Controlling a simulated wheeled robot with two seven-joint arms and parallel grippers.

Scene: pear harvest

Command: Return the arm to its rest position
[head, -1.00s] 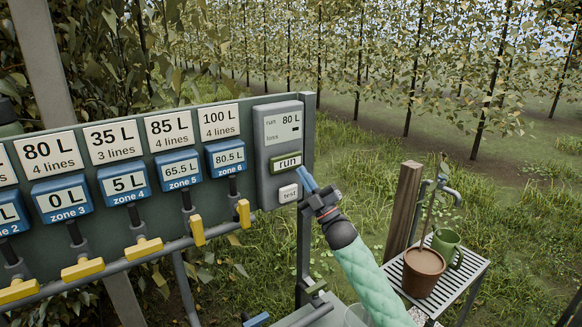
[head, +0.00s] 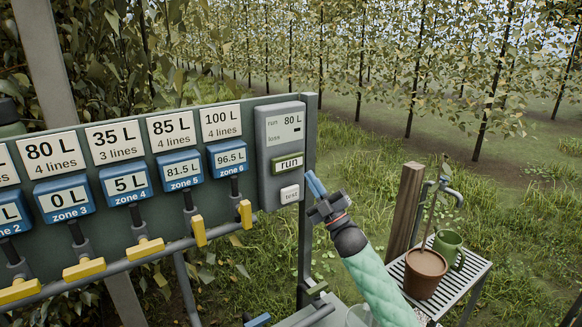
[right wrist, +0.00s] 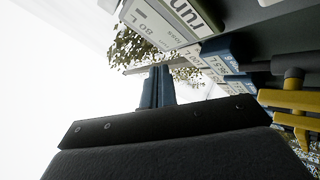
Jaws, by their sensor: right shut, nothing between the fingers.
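My right gripper (head: 315,184) is shut and empty, its blue fingers together. It is in the air just right of the control box (head: 281,150), apart from it, near the run button (head: 288,163) and the test button (head: 290,194). In the right wrist view the shut blue fingers (right wrist: 157,88) point toward the panel, with the run label (right wrist: 185,15) upside down at the top. The box display (head: 285,126) reads run 80 L. My left gripper is not in view.
The panel carries blue meters; zone 5 (head: 181,170) reads 81.5 L and zone 6 (head: 228,158) reads 96.5 L. Yellow valve handles (head: 145,248) line the pipe below. Grass lies behind.

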